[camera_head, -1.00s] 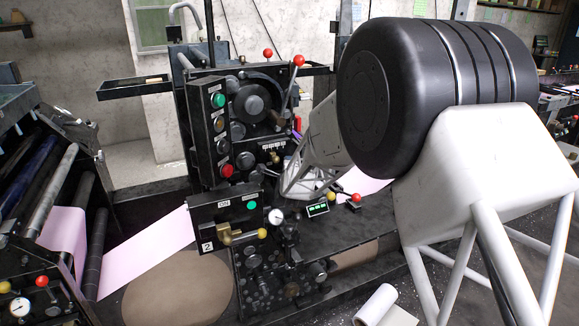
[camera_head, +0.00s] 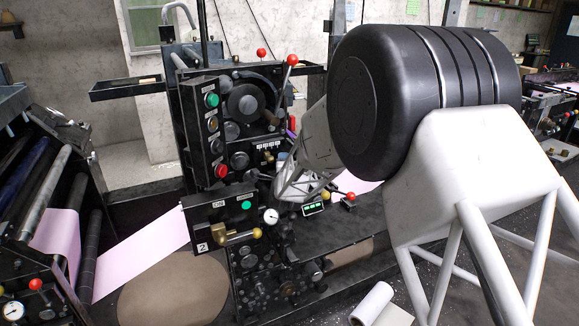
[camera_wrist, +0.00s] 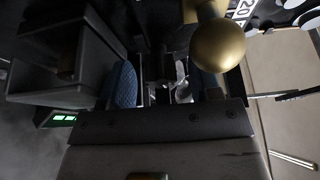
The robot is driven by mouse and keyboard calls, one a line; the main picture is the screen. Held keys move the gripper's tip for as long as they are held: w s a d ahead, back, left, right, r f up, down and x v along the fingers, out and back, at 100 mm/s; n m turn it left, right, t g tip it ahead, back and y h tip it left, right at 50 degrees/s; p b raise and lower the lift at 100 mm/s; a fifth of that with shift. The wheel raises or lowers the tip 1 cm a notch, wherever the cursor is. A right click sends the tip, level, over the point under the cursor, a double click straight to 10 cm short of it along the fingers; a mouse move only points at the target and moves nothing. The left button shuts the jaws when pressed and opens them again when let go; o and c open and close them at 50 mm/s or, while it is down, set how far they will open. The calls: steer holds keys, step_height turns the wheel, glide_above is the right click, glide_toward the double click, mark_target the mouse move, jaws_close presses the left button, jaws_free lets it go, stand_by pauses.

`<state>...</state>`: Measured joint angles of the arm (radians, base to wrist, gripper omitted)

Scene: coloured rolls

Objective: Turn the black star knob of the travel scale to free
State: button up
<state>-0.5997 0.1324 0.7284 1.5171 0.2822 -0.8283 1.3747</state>
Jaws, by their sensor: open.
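I cannot clearly make out the black star knob or the travel scale in either view. The dark front of the machine (camera_head: 262,280) carries several small black knobs and fittings, too small to tell apart. My gripper (camera_wrist: 163,85) is open in the wrist view. A blue textured pad shows on its left finger, and its right finger is partly covered by a brass ball (camera_wrist: 220,46). Dark metal parts lie between and behind the fingers, with no clear hold on anything. In the head view my gripper is not clearly visible among the machine's dark parts below my white wrist.
A round white gauge (camera_head: 271,216) and a small green display (camera_head: 313,209) are close to my wrist. A brass handle (camera_head: 235,237) sticks out of the black box on the left. A red-ball lever (camera_head: 351,197) stands to the right. A paper roll (camera_head: 374,303) lies at the front.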

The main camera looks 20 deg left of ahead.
steer(key=shift+m, duration=0.4)
steer(key=shift+r+m+g, duration=0.1)
steer(key=shift+m+g, duration=0.4)
steer(key=shift+m, duration=0.4)
steer(key=f+v, duration=0.1)
steer(key=v, duration=0.7)
steer(key=s+d+r+n+g+h, duration=0.1)
steer(key=s+d+r+n, duration=0.1)
steer(key=d, duration=0.5)
steer(key=s+d+r+n+g+h, duration=0.1)
steer(key=s+d+r+n+g, duration=0.1)
steer(key=d+r, duration=0.3)
steer(key=s+d+r+n+g+h, duration=0.1)
steer(key=s+d+r+n, duration=0.1)
steer(key=d, duration=0.9)
steer(key=shift+s+r+n+g, duration=0.4)
steer(key=shift+s+r, duration=0.45)
steer(key=shift+s, duration=0.4)
